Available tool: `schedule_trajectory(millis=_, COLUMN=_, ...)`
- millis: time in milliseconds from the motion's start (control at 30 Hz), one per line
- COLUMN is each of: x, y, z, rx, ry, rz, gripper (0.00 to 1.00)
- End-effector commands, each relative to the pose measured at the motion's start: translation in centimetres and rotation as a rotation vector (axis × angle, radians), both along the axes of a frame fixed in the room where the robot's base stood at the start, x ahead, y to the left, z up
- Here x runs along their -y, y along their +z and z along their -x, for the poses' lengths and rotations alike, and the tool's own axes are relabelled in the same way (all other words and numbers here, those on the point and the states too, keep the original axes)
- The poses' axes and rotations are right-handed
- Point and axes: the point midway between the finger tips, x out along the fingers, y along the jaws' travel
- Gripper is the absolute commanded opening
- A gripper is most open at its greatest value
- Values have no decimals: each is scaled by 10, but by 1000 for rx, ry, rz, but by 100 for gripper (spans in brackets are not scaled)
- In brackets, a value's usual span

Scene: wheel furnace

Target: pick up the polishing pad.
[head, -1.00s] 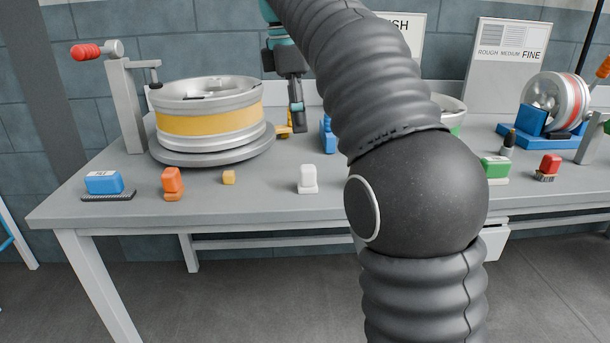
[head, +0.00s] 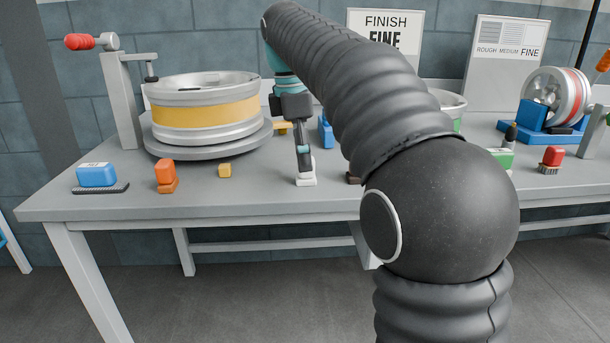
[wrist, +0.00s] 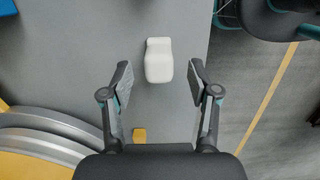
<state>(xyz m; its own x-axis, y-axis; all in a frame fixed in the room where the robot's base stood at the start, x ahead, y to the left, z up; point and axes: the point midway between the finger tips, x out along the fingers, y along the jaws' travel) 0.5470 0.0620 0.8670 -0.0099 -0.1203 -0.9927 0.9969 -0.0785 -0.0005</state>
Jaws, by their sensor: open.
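A white block with a rounded grip on a flat base, which looks like the polishing pad (head: 306,181), stands upright near the table's front edge. My gripper (head: 304,171) points down above it and partly hides it in the head view. In the wrist view the white pad (wrist: 159,62) lies between and slightly beyond the fingertips of my gripper (wrist: 160,82). The jaws are open, with a gap on each side of the pad. The gripper holds nothing.
My arm hides some of the table's middle.

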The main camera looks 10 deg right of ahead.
Motion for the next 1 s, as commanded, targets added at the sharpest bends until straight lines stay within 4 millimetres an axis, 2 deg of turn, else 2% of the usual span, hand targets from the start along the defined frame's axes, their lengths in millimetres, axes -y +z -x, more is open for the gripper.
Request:
schedule_trajectory(millis=33, x=2, y=-11, z=0, rx=-1, ry=-1, rz=0, gripper=60)
schedule_trajectory(millis=200, x=5, y=-29, z=0, rx=0, ry=0, rz=0, gripper=60)
schedule_trajectory(millis=500, x=6, y=-33, z=0, rx=1, ry=-1, rz=-1, gripper=60)
schedule_trajectory(millis=533, x=6, y=-33, z=0, rx=1, ry=-1, rz=-1, gripper=58)
schedule_trajectory(millis=567, x=6, y=-33, z=0, rx=0, ry=-1, rz=-1, gripper=50)
schedule_trajectory(millis=767, x=6, y=-33, z=0, rx=0, ry=-1, rz=0, gripper=0)
schedule_trajectory(millis=1000, x=6, y=-33, z=0, rx=0, ry=0, rz=0, gripper=0)
